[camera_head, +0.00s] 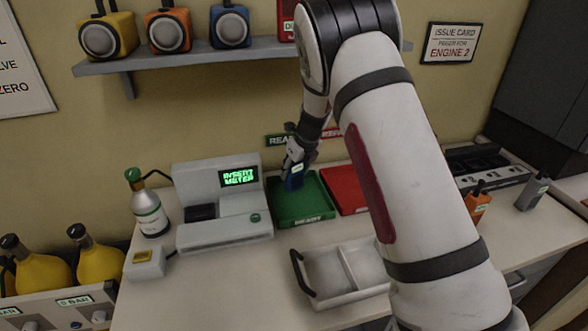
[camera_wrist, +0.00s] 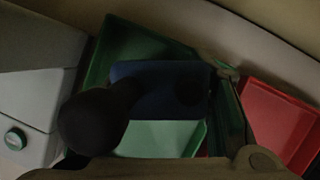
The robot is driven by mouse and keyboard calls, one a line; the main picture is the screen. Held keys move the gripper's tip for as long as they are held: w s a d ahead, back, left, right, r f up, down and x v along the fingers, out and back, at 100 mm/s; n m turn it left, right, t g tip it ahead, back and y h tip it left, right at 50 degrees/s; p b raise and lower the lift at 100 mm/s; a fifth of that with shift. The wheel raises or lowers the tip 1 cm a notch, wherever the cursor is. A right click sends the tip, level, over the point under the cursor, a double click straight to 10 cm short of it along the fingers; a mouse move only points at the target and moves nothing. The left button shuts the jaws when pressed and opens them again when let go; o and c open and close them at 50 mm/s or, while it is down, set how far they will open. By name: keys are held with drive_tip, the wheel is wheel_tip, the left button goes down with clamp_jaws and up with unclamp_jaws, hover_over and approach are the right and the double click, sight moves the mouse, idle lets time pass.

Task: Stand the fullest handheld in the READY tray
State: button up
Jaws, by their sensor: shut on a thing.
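My gripper (camera_head: 299,150) is shut on a dark blue handheld (camera_head: 293,178) above the green READY tray (camera_head: 307,221). In the wrist view the blue handheld (camera_wrist: 160,88) lies across the middle, with the green tray (camera_wrist: 128,45) around and behind it. Whether the handheld touches the tray floor I cannot tell. An orange handheld (camera_head: 477,205) and a grey handheld (camera_head: 533,192) stand on the counter at the right. My arm hides part of the counter between them and the trays.
A red tray (camera_head: 343,188) adjoins the green one on the right. A meter station (camera_head: 222,232) reading "INSERT METER" stands close on the left. A white two-part tray (camera_head: 340,297) with a black handle is in front. A bottle (camera_head: 149,212) stands far left; a charging rack (camera_head: 487,165) is behind right.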

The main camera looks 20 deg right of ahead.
drive_tip(key=o, duration=1.5)
drive_tip(key=shift+f, duration=0.1)
drive_tip(key=shift+o, duration=0.2)
